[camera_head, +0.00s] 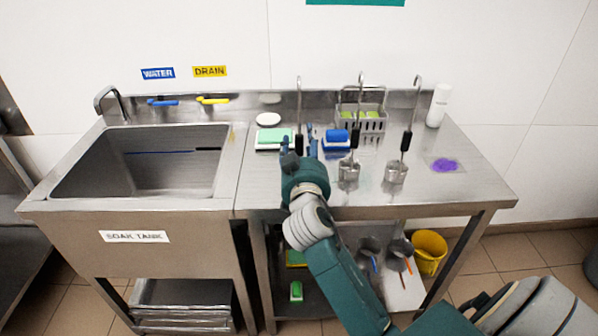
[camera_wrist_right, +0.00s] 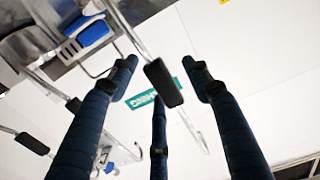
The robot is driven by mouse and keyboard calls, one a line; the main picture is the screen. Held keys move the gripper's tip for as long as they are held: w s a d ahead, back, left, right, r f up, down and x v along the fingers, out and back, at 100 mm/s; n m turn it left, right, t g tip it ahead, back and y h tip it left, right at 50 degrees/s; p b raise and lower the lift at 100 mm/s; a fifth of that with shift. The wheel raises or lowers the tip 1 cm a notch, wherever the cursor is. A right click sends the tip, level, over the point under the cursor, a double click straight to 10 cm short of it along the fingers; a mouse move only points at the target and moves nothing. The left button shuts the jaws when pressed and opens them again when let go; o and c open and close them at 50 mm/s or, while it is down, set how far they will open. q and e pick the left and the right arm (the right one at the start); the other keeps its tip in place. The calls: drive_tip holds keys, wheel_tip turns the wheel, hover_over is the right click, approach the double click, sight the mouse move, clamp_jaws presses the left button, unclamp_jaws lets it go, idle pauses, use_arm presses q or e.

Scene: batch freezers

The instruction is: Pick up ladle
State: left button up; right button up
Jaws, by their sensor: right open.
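Three metal ladles with black grips and hooked tops stand upright on the steel table. In the head view, the left ladle (camera_head: 299,102) is right at my right gripper (camera_head: 299,146), and its lower part is hidden by the gripper. The middle ladle (camera_head: 349,171) and the right ladle (camera_head: 396,174) stand to the right with their bowls showing. My right gripper is open. In the right wrist view, a black ladle grip (camera_wrist_right: 163,83) lies between the spread fingers (camera_wrist_right: 162,72); I cannot tell whether they touch it. My left gripper is not in view.
A soak tank (camera_head: 132,205) adjoins the table at left. A green-and-white sponge (camera_head: 273,139), blue brush (camera_head: 337,137), grey basket (camera_head: 347,122), white bottle (camera_head: 438,105) and purple cloth (camera_head: 446,165) crowd the tabletop. A yellow bucket (camera_head: 430,252) sits below. The table's right front is clear.

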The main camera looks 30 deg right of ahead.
drive_tip(key=shift+s+a, duration=0.1)
drive_tip(key=shift+c, duration=0.5)
clamp_jaws()
drive_tip(key=shift+r, duration=0.1)
drive_tip(key=shift+r, duration=0.1)
